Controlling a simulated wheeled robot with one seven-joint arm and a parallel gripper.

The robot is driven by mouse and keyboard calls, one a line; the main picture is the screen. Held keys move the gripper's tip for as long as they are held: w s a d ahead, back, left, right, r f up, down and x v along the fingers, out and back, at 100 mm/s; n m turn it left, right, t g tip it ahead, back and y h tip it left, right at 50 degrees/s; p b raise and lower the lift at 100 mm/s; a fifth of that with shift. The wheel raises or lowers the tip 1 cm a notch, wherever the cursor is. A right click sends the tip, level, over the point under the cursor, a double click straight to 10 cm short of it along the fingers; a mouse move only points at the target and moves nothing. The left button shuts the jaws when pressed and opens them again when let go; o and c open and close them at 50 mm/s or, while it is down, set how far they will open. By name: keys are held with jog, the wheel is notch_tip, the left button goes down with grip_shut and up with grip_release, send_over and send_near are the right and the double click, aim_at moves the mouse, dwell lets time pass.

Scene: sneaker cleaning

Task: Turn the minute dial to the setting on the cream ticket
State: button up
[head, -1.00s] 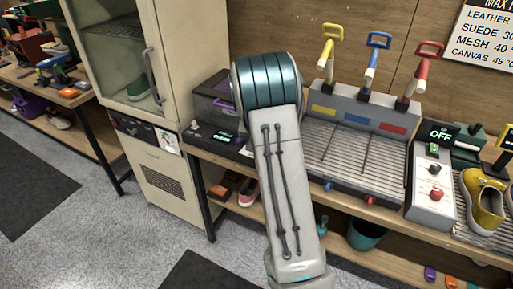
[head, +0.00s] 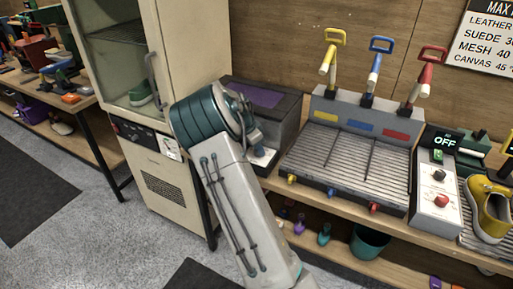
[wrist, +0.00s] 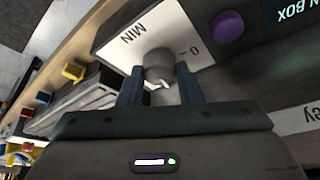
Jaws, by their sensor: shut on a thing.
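The minute dial (wrist: 158,62) is a grey knob on a white panel marked "MIN" and "0" in the wrist view. My gripper (wrist: 160,82) is shut on it, one dark finger at each side. A short white mark shows on the dial near the fingers; the scale is mostly hidden. In the head view the dial is hidden behind my arm, at the dark box (head: 288,112) with a purple lid window. I cannot make out a cream ticket or its setting in either view.
A purple button (wrist: 227,26) sits beside the dial panel. Right of the box is a rack (head: 345,155) with yellow, blue and red handles. A cream cabinet (head: 205,45) stands to the left. A control box reading "OFF" (head: 445,142) and a yellow sneaker (head: 488,210) are farther right.

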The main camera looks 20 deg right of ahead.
jog(key=shift+d+m+g, duration=0.1)
jog(key=shift+m+g, duration=0.3)
jog(key=shift+m, duration=0.8)
jog(key=o, duration=1)
jog(key=shift+d, duration=0.1)
jog(key=shift+r, duration=0.15)
jog(key=b+v, duration=0.1)
jog(key=v, duration=1.2)
jog(key=shift+w+r, duration=0.15)
jog(key=shift+r, duration=0.1)
